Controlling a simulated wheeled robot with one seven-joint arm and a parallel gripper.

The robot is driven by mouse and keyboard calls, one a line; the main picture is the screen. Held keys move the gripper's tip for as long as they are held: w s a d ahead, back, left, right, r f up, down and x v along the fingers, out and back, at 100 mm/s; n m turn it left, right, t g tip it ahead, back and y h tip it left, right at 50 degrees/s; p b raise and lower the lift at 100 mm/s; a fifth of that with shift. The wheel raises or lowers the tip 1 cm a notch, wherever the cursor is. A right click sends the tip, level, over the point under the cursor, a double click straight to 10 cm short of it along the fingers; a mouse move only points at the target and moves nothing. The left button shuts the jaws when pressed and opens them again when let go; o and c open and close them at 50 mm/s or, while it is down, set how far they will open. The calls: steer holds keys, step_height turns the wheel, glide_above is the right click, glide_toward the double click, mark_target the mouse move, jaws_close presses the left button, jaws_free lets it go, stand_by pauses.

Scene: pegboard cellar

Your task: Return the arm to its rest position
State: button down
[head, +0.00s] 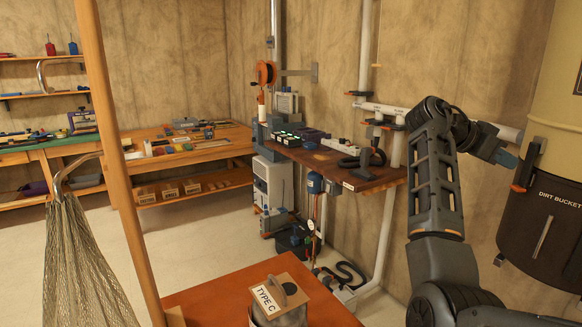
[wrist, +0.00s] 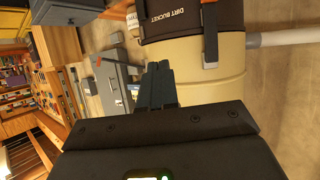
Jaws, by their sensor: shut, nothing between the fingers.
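My arm (head: 437,190) rises at the right of the head view, bends at the top, and reaches right toward the wall and the bucket. My gripper (head: 507,159) is at its far end, small and partly hidden by my own links. In the wrist view the dark fingers of my gripper (wrist: 157,84) are together with nothing between them. They point toward the beige cylinder labelled DIRT BUCKET (wrist: 225,78); I cannot tell the exact gap.
The DIRT BUCKET cylinder (head: 545,112) stands close at the right. A wall pipe (head: 384,108) runs behind my arm. A wall shelf (head: 340,175) holds tools. An orange-brown table (head: 215,292) with a TYPE C canister (head: 283,302) is in front. A wooden post (head: 118,180) stands left; floor beyond is open.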

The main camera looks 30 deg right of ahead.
steer(key=w+a+f+n+t+h+b, duration=0.1)
steer(key=a+f+n+t, duration=0.3)
steer(key=f, duration=0.6)
steer(key=w+a+f+n+t+h+b, duration=0.1)
steer(key=a+f+n+t+h, duration=0.3)
steer(key=f, duration=0.6)
steer(key=s+a+f+n+t+y+b, duration=0.1)
steer(key=s+a+f+n+t+y, duration=0.2)
steer(key=a+f+n, duration=0.4)
steer(key=s+a+f+n+t+y+b, duration=0.2)
steer(key=s+a+f+n+t+y, duration=0.15)
steer(key=a+f, duration=0.4)
steer(key=s+a+f+n+t+y+b, duration=0.1)
steer(key=s+a+f+n+t+y, duration=0.15)
steer(key=s+a, duration=0.45)
steer(key=s+a+f+n+t+y+b, duration=0.1)
steer(key=s+a+f+n+t+y, duration=0.1)
steer(key=s+a+f+y, duration=0.35)
steer(key=s+a+r+t+y+b, duration=0.1)
steer(key=s+a+r+y+b, duration=0.1)
steer(key=s+a+r, duration=0.9)
steer(key=s+r, duration=0.1)
steer(key=s, duration=0.3)
steer(key=shift+s+a+t, duration=0.2)
steer(key=shift+t, duration=0.2)
